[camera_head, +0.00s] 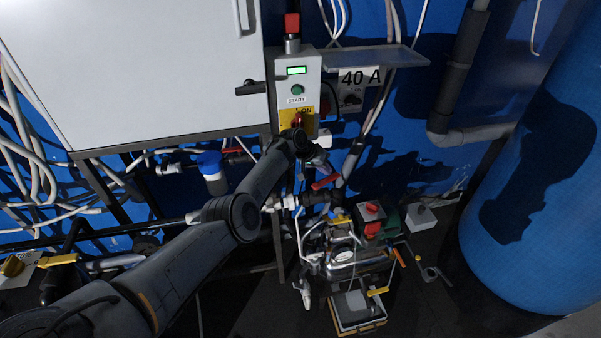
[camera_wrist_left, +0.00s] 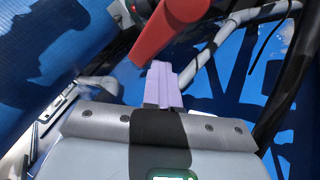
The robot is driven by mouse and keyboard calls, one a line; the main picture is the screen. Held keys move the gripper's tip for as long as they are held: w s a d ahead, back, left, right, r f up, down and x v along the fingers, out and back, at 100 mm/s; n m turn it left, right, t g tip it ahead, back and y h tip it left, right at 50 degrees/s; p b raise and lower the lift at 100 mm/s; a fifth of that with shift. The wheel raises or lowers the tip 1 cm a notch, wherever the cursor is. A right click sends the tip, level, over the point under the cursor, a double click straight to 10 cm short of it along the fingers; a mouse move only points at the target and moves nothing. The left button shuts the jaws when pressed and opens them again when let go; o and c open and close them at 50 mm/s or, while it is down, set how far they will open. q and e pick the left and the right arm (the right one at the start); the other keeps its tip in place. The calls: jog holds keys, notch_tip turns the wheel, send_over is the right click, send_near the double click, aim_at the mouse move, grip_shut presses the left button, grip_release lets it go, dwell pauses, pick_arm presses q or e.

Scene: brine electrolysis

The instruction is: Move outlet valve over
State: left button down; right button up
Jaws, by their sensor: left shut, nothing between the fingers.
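A red valve lever (camera_head: 325,181) sits on the pipework below the control box, just beside the tip of my left gripper (camera_head: 322,168). I take it as the outlet valve, though no label shows on it. In the left wrist view a red lever (camera_wrist_left: 168,28) lies large and slanted just beyond the fingertips of my left gripper (camera_wrist_left: 162,85). The gripper is shut, with its two pale fingers together and nothing between them. I cannot tell whether the fingers touch the lever. My right gripper is in neither view.
A control box (camera_head: 297,90) with a green display and START button hangs beside a large white cabinet (camera_head: 135,65). A metal shelf (camera_head: 375,57) juts out at its right. A second red lever (camera_head: 232,150) sits left. Pump equipment (camera_head: 345,255) crowds the floor below. A blue tank (camera_head: 540,190) stands right.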

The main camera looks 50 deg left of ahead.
pick_arm(q)
jog(key=shift+w+d+m+h+p, duration=0.2)
jog(key=shift+d+m+h+p, duration=0.15)
jog(key=shift+d, duration=0.9)
dwell(0.3)
